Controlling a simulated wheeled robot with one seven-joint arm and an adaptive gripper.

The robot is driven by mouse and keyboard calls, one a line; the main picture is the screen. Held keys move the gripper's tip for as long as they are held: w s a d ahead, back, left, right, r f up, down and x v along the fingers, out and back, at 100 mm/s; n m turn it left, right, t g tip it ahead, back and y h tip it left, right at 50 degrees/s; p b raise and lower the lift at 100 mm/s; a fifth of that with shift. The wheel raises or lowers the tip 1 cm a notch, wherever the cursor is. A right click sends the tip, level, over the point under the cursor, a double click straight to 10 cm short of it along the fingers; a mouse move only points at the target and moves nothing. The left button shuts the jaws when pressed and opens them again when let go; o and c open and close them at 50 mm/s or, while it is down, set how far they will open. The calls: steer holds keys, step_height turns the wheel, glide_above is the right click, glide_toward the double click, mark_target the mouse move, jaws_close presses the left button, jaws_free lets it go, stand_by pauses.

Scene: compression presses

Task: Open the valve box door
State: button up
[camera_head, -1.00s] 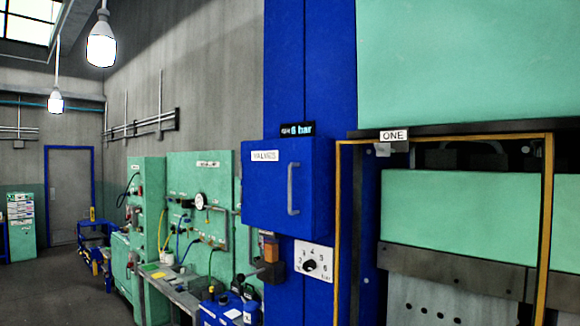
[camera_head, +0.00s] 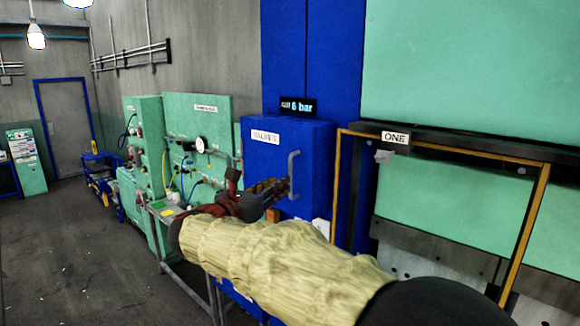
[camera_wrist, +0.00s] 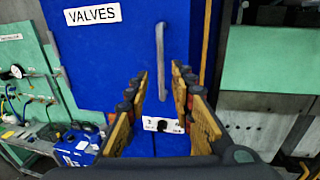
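The blue valve box (camera_head: 262,158) is mounted on a blue column, and its door looks closed. A white VALVES label (camera_wrist: 93,14) is on the door. The grey vertical bar handle (camera_head: 293,172) is on the door's right side; it also shows in the wrist view (camera_wrist: 160,50). My gripper (camera_head: 284,187) is in front of the door near the handle's lower part. In the wrist view my gripper (camera_wrist: 161,70) is open, with the handle lined up between its two fingertips. Contact with the handle cannot be told.
A pressure dial plate (camera_wrist: 160,125) is below the box. A yellow-edged frame (camera_head: 340,180) and a press marked ONE (camera_head: 395,138) stand to the right. A green panel with gauges and hoses (camera_head: 198,135) and a bench are to the left.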

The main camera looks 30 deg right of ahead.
steer(key=p, duration=0.2)
glide_above(290, 197)
steer(key=shift+w+d, duration=0.15)
steer(key=shift+w, duration=0.1)
steer(key=shift+c, duration=0.2)
jaws_close()
stand_by(0.6)
